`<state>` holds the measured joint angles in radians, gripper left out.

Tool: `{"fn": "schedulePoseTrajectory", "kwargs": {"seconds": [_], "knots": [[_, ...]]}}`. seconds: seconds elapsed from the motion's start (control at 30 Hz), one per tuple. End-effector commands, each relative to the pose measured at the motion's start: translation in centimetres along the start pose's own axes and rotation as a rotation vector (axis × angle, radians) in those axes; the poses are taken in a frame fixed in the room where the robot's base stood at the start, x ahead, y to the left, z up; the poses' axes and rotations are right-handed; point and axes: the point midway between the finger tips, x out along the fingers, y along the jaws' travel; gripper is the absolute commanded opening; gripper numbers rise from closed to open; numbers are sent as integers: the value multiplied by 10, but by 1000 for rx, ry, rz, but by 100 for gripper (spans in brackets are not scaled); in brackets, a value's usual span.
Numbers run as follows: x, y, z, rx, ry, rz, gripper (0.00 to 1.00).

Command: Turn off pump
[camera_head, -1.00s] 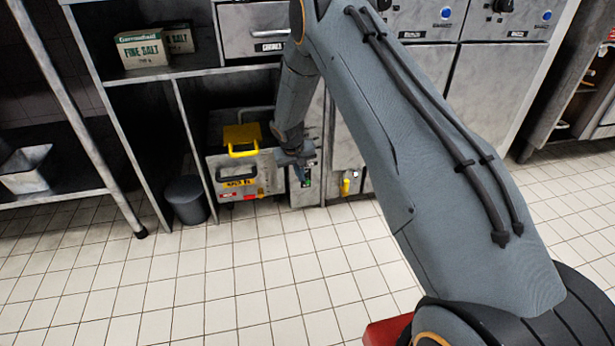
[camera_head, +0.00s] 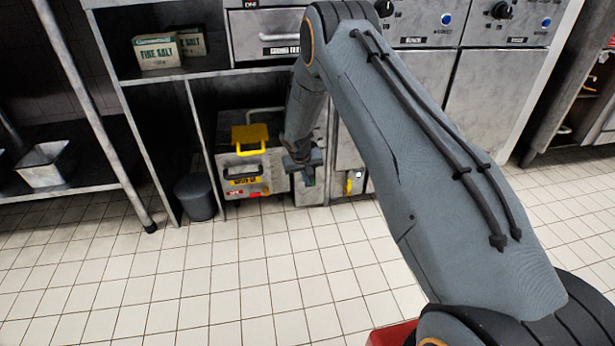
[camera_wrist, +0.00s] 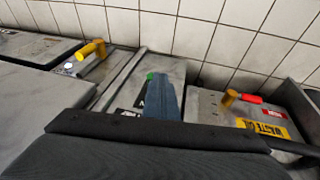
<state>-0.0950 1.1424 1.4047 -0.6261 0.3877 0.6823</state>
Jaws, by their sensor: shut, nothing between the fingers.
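A narrow metal control panel (camera_head: 311,196) stands low between the waste oil box and the cabinet with a yellow valve. In the wrist view, the panel (camera_wrist: 172,67) carries a green button (camera_wrist: 150,76) and a dark label (camera_wrist: 139,96). My gripper (camera_head: 310,177) is shut and empty, in front of this panel. In the wrist view its blue-grey fingers (camera_wrist: 161,95) point at the panel, with their tip close to the green button. I cannot tell whether they touch. The fingers hide the panel's middle, including any other button there.
The waste oil box (camera_head: 276,162) with a yellow top handle (camera_head: 248,138) stands left of the panel. A yellow valve handle (camera_head: 350,182) sits to the right. A grey bin (camera_head: 196,197) stands further left. The tiled floor (camera_head: 240,280) in front is clear.

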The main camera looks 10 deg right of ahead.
Motion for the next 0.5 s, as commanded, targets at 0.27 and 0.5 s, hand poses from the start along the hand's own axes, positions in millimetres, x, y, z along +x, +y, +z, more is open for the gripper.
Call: {"fn": "schedulePoseTrajectory", "kwargs": {"seconds": [0.27, 0.5], "knots": [[6, 3, 6, 5, 0, 1, 0], [4, 1, 6, 3, 0, 0, 0]]}}
